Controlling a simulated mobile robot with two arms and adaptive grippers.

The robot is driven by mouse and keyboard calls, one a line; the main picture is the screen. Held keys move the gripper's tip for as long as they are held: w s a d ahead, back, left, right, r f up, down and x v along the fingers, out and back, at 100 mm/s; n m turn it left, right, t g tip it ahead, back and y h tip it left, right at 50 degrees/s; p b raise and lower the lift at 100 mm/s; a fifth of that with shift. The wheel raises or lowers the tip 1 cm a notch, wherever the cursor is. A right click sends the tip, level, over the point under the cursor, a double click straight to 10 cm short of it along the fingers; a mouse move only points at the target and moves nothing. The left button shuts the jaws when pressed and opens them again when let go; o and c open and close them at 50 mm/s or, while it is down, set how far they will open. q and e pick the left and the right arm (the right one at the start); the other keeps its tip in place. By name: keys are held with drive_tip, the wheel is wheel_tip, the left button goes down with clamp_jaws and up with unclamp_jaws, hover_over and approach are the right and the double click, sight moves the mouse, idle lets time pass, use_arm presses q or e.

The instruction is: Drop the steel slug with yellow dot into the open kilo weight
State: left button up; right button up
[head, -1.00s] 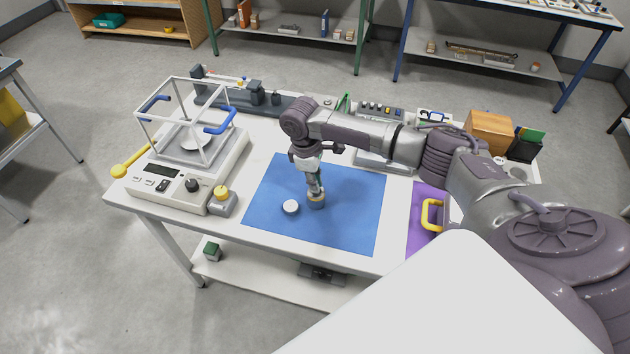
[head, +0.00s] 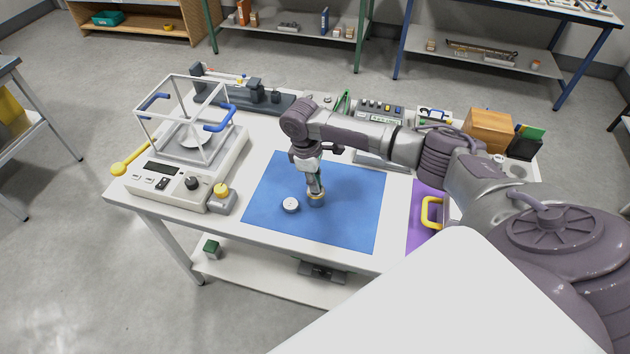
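My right gripper (head: 315,189) points straight down over the blue mat. Its fingertips are at the top of a small metal cylinder with a brass-coloured rim (head: 317,202), which looks like the open kilo weight. The fingers hide most of its top, and I cannot tell whether they touch it or hold something. A pale round disc-like piece (head: 290,205) with a small dark mark on top stands just left of the cylinder, apart from it. I cannot make out the steel slug with the yellow dot. My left gripper is not in view.
The blue mat (head: 352,220) is otherwise clear. A balance with a glass-type frame (head: 158,172) stands at the left, with a grey block with a yellow top (head: 222,199) beside it. A purple mat (head: 418,237) with a yellow handle (head: 430,213) lies right.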

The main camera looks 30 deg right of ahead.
drive_tip(key=o, duration=0.5)
wheel_tip(320, 180, up, 12)
drive_tip(key=w+a, duration=0.1)
drive_tip(key=shift+w, duration=0.2)
drive_tip(key=shift+a+f, duration=0.1)
drive_tip(key=shift+f, duration=0.05)
idle(0.4)
